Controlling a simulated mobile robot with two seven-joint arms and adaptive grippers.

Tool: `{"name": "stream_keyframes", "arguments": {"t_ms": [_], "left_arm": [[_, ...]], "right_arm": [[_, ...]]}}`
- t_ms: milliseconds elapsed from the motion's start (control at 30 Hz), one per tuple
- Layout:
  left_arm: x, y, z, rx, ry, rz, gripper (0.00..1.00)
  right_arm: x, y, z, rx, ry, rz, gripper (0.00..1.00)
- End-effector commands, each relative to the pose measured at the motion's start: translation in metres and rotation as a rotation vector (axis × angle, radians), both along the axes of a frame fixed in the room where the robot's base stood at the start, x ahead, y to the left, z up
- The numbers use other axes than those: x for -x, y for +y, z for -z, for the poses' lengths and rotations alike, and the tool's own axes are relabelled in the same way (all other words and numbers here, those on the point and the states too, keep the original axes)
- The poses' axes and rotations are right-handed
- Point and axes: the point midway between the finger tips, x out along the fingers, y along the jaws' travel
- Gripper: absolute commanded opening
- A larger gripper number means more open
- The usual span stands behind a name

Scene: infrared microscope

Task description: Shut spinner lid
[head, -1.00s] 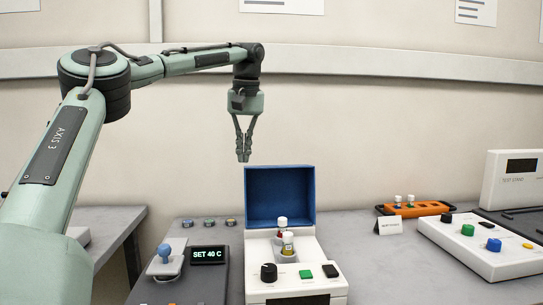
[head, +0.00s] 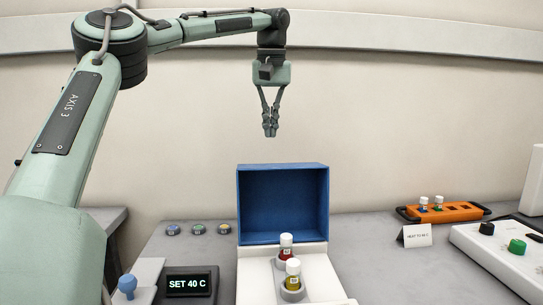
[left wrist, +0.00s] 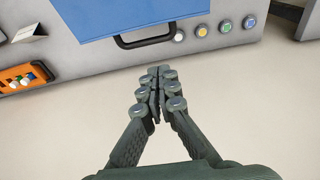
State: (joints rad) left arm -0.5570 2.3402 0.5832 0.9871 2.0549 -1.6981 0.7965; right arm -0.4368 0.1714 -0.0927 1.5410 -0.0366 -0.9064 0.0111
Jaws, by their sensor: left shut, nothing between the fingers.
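The spinner is a white box (head: 320,262) with a blue lid (head: 283,204) standing open and upright at its back. A red vial (head: 286,247) and a yellow vial (head: 292,274), both white-capped, stand in the holders inside. My left gripper (head: 270,133) points down above the lid's top edge, apart from it, its fingers shut and empty. In the left wrist view the shut fingertips (left wrist: 160,72) are near a black handle (left wrist: 146,38) by the blue lid's (left wrist: 120,14) edge. My right gripper is out of view.
A SET 40 C display (head: 188,283) and a blue-knobbed device (head: 127,284) stand left of the spinner. Several round buttons lie behind them. On the right are an orange vial rack (head: 455,212), a small card (head: 416,236) and a white control box (head: 500,262).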

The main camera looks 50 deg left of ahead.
Motion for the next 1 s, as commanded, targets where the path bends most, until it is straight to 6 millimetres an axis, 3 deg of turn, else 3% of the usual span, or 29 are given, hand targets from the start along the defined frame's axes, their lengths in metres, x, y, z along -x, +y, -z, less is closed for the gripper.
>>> {"name": "stream_keyframes", "arguments": {"t_ms": [367, 600, 1000], "left_arm": [[-0.007, 0.01, 0.081, 0.001, 0.004, 0.001, 0.0], [0.013, -0.016, 0.07, 0.001, 0.0, 0.002, 0.0], [0.017, -0.021, 0.069, 0.0, 0.001, 0.0, 0.0]], "right_arm": [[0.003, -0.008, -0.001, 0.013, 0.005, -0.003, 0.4], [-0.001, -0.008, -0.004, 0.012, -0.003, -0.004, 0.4], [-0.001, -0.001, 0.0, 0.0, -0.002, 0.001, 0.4]]}}
